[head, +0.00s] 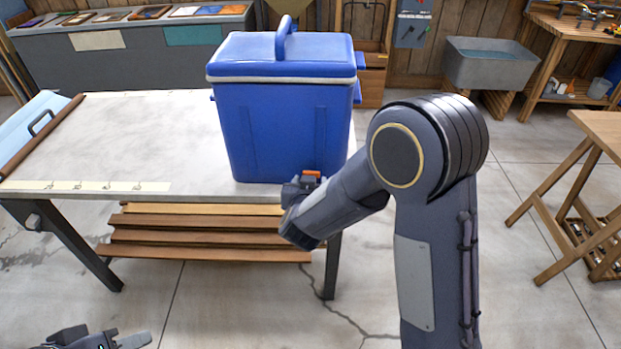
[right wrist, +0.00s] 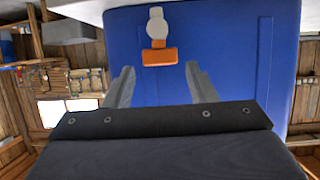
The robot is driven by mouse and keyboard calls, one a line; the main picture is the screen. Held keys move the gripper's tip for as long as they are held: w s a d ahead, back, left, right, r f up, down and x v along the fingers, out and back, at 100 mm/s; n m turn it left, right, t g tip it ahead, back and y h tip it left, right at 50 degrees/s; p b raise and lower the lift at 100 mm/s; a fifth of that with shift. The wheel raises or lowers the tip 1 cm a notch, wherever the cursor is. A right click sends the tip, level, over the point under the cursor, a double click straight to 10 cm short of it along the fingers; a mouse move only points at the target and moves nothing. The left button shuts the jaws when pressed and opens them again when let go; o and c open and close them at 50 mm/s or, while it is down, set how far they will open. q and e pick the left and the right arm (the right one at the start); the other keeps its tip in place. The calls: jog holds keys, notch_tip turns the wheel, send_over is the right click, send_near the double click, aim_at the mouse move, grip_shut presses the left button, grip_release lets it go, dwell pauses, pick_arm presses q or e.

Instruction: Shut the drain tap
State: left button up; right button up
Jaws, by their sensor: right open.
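The blue cooler box (head: 283,125) stands upright on the table with its lid closed. The drain tap is low on its front. In the head view only its orange handle (head: 312,173) shows, just above my right gripper (head: 303,182).
The pale table (head: 130,130) has a strip with small hooks (head: 105,186) along its front edge and planks (head: 205,237) underneath. A grey sink (head: 490,65) and a wooden trestle (head: 600,130) stand to the right. The tabletop left of the cooler is mostly clear.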

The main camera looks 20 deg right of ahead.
jog(key=shift+v, duration=2.25)
